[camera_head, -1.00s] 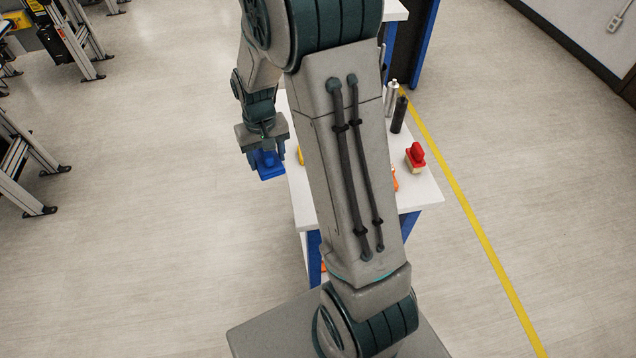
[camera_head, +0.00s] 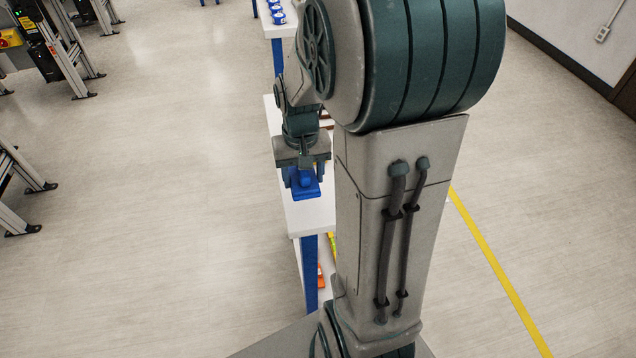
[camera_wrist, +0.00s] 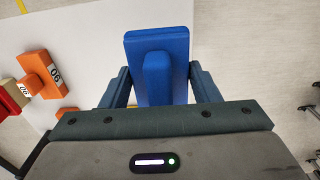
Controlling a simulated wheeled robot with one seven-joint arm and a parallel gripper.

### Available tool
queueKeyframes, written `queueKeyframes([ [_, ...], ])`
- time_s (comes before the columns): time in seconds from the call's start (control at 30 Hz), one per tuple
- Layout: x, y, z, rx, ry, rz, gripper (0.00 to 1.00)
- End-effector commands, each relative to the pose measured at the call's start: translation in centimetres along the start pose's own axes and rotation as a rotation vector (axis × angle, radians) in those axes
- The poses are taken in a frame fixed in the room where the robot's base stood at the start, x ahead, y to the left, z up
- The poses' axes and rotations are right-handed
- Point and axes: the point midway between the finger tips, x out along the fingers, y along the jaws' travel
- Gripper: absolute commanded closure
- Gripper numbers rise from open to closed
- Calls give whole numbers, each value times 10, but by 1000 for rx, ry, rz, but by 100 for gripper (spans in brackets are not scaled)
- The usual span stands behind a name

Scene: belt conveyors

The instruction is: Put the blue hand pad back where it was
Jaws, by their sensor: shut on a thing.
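The blue hand pad (camera_head: 306,190) is a flat blue block with a raised handle. My gripper (camera_head: 304,176) is shut on its handle and points down, over the near left part of a white table (camera_head: 312,215). In the wrist view the blue hand pad (camera_wrist: 157,50) sits between the two fingers of my gripper (camera_wrist: 157,88). The gap between the pad and the table top cannot be judged. My arm hides most of the table in the head view.
In the wrist view an orange hand pad (camera_wrist: 42,74) with a number label and a red one (camera_wrist: 12,98) are at the left. Orange and yellow items are on a lower shelf. Blue-and-white items (camera_head: 277,12) stand on a farther table. Floor left of the table is clear.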

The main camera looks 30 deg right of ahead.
Motion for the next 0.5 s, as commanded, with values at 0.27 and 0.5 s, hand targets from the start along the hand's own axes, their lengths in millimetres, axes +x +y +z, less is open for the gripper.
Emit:
queueKeyframes([
  [0.27,26,36,-23,1,-1,-1,66],
  [0.5,50,39,-25,-1,-4,-1,66],
])
